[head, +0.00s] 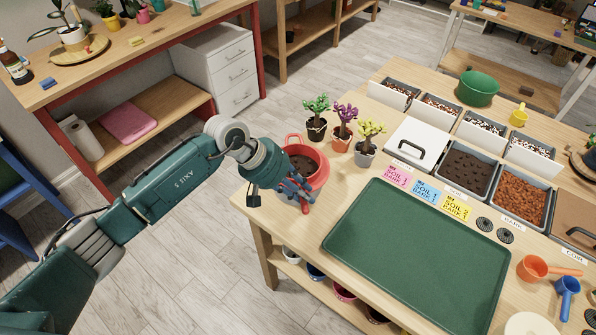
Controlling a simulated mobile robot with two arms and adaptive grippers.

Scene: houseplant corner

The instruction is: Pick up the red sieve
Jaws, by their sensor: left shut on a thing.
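The red sieve (320,176) is a round red piece with a brownish inside, at the left end of the potting table. A red loop shows at its far rim. My left gripper (303,194) comes in from the left and is shut on the sieve at its near side, where a red handle-like part shows between and below the fingers. The fingers hide part of the sieve's near side. I cannot tell whether the sieve touches the table. My right gripper is not in view.
Three small potted plants (343,130) stand just behind and right of the sieve. A green tray (420,255) lies to the right, with coloured cards (427,191) behind it. Bins of soil and bark (467,173) fill the far side. An orange scoop (533,268) lies at right.

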